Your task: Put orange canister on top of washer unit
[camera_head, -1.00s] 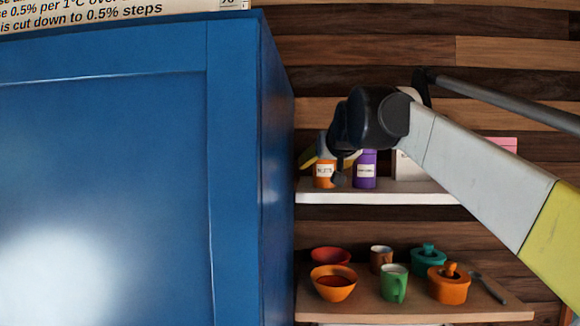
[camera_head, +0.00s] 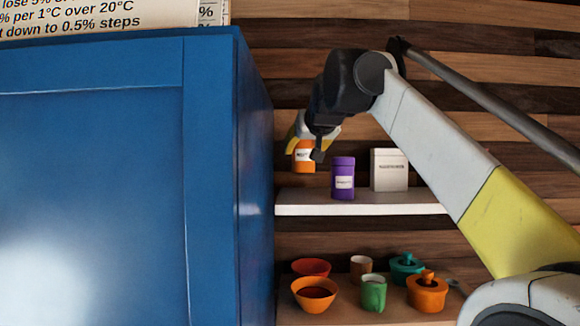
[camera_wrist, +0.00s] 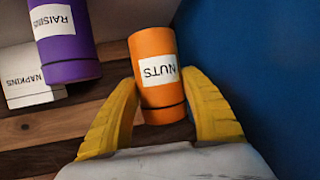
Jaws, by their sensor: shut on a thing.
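The orange canister (camera_head: 304,156), labelled NUTS, is held in my gripper (camera_head: 312,143) above the left end of the white shelf. In the wrist view the orange canister (camera_wrist: 156,62) stands between the two yellow fingers of my gripper (camera_wrist: 161,110), which are shut on it. In the head view part of the canister is hidden by my gripper. No washer unit can be made out for sure in these frames.
A large blue cabinet (camera_head: 110,190) fills the left, close to the canister. A purple canister (camera_head: 343,180) and a white napkins box (camera_head: 389,170) stand on the white shelf (camera_head: 340,209). Bowls, mugs and pots, including an orange bowl (camera_head: 315,293), stand on the lower shelf.

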